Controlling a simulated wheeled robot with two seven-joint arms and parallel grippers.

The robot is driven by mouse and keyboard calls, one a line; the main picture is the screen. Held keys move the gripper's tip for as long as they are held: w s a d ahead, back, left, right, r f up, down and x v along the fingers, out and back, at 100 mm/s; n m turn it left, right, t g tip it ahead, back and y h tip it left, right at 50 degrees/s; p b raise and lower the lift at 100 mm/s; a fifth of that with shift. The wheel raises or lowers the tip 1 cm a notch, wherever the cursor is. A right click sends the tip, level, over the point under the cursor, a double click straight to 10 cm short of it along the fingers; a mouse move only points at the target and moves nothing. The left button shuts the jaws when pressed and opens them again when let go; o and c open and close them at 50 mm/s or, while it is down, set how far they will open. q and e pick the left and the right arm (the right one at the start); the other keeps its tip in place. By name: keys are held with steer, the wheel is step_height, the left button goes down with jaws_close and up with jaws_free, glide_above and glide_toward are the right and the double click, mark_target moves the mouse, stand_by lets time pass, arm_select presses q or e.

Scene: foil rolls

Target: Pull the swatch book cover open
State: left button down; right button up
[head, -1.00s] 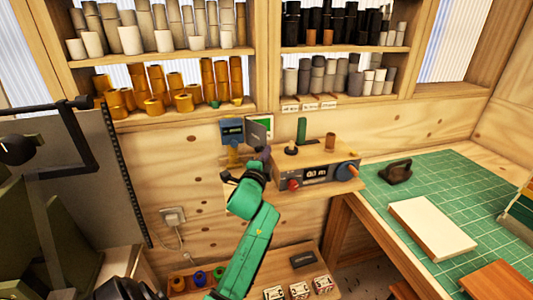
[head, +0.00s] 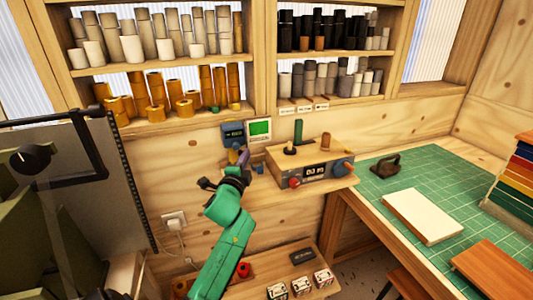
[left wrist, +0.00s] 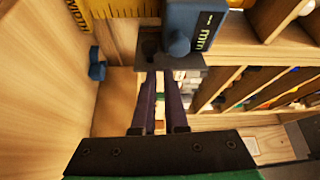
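A stack of coloured layers (head: 514,178), orange, red, yellow, green and blue, is cut off by the right edge of the head view; it looks like the swatch book. I cannot tell where its cover lies. My left gripper (head: 240,160) is far to its left, by the wall shelf. In the left wrist view its two purple fingers (left wrist: 160,80) are slightly apart with nothing visible between them. Their tips are just below a blue gauge (left wrist: 190,25) marked mm; I cannot tell whether they touch it. My right gripper is not in view.
A control box (head: 312,168) stands beside the left gripper. A green cutting mat (head: 445,180) carries a cream block (head: 423,216), a dark handled tool (head: 391,168) and an orange-brown board (head: 497,267). Rolls fill the shelves above. A dark machine (head: 60,210) stands at left.

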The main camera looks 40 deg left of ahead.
arm_select(q)
steer(key=shift+s+a+f, duration=0.1)
steer(key=shift+s+a, duration=0.15)
steer(key=shift+a, duration=0.4)
steer(key=shift+s+a+f, duration=0.1)
steer(key=shift+s+a, duration=0.15)
steer(key=shift+a, duration=0.35)
